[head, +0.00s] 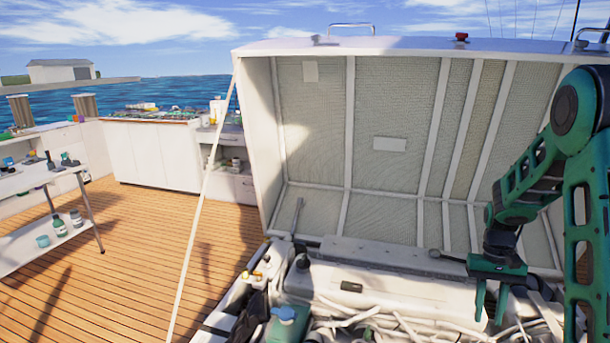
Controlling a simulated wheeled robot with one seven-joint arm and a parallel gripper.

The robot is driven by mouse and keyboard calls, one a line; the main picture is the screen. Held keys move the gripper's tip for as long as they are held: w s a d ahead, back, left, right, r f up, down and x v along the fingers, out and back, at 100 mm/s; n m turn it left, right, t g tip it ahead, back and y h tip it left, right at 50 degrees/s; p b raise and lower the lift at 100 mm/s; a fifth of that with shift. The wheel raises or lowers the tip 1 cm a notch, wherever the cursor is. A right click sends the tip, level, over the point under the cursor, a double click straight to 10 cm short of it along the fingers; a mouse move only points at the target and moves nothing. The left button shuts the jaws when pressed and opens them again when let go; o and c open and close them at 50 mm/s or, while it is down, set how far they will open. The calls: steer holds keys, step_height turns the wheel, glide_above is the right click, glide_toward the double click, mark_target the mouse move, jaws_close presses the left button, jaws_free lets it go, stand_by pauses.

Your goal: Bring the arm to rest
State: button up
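My arm (530,180) is green and black and comes in from the right side of the head view, bent at its elbow. My gripper (490,303) points down over the right part of the white engine (400,295). Its two green fingers are apart, and I see nothing held between them. I cannot tell how far the fingertips are above the hoses and engine parts below.
The hatch lid (390,140) stands open behind the engine, with a white prop (200,215) at its left. A teal-capped container (287,314) and small bottles (262,266) stand at the engine's left. The wooden deck (130,235) is clear between the hatch and a side table (42,178).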

steer(key=s+a+r+t, duration=0.1)
steer(key=s+a+r, duration=0.1)
steer(key=s+r, duration=0.3)
steer(key=s+a+r+m+t, duration=0.1)
steer(key=s+r, duration=0.4)
steer(key=s, duration=0.8)
steer(key=s+a+r+m+t, duration=0.1)
steer(key=s+a+r, duration=0.2)
steer(key=s, duration=0.6)
step_height(320, 180, up, 3)
steer(key=shift+s+a+f, duration=0.15)
steer(key=shift+s+f, duration=0.05)
